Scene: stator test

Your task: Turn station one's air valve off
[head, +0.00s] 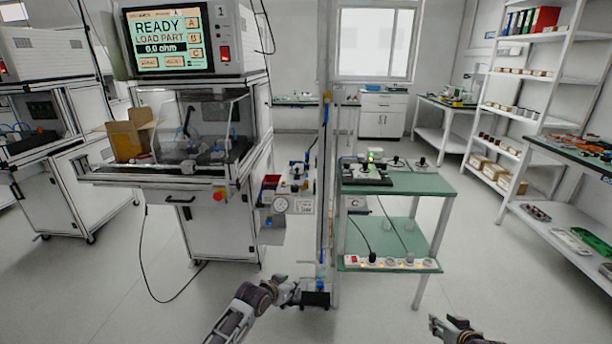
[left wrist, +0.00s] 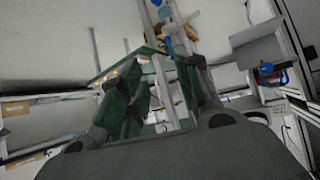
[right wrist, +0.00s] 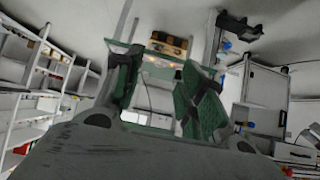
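Station one (head: 195,45) stands left of centre in the head view, with READY and LOAD PART on its screen. A blue fitting (left wrist: 266,70) also shows at the right of the left wrist view. My left gripper (head: 292,293) is open and empty, low in front of the air unit and apart from it. My right gripper (head: 447,325) is open and empty at the lower right.
A green two-level cart (head: 430,184) stands right of the air unit, with a power strip (head: 390,263) on its lower shelf. A thin upright post (head: 326,150) stands between. A red button (head: 219,195) sits on the station's front. Floor in front is mostly clear.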

